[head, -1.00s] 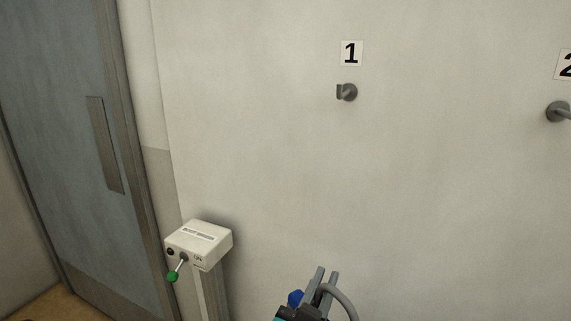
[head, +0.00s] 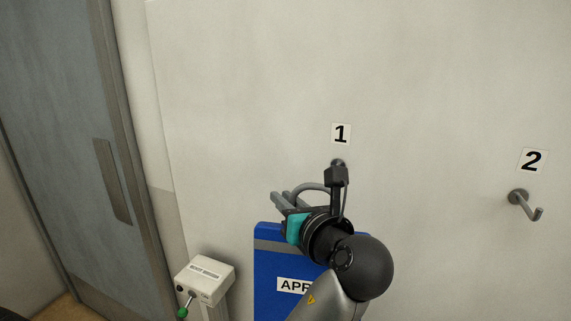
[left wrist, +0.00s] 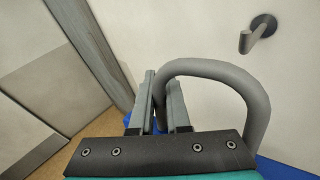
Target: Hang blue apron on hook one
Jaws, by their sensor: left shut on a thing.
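Hook one (head: 338,161) is a grey wall hook under the "1" label (head: 340,134); my wrist hides much of it in the head view. A hook (left wrist: 258,32) shows at the upper right of the left wrist view. My left gripper (head: 278,198) is left of and slightly below hook one, shut on the blue apron (head: 268,285). The apron hangs below, its white label partly covered by my arm. Its grey loop (head: 312,187) stands up beside the fingers; in the left wrist view the loop (left wrist: 215,68) arches right of them, apart from the hook. My right gripper is not in view.
Hook two (head: 520,198) is to the right under its "2" label (head: 532,161). A white switch box (head: 206,275) with a green-tipped lever stands at the lower left. A grey door (head: 70,130) is at far left. The wall between the hooks is clear.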

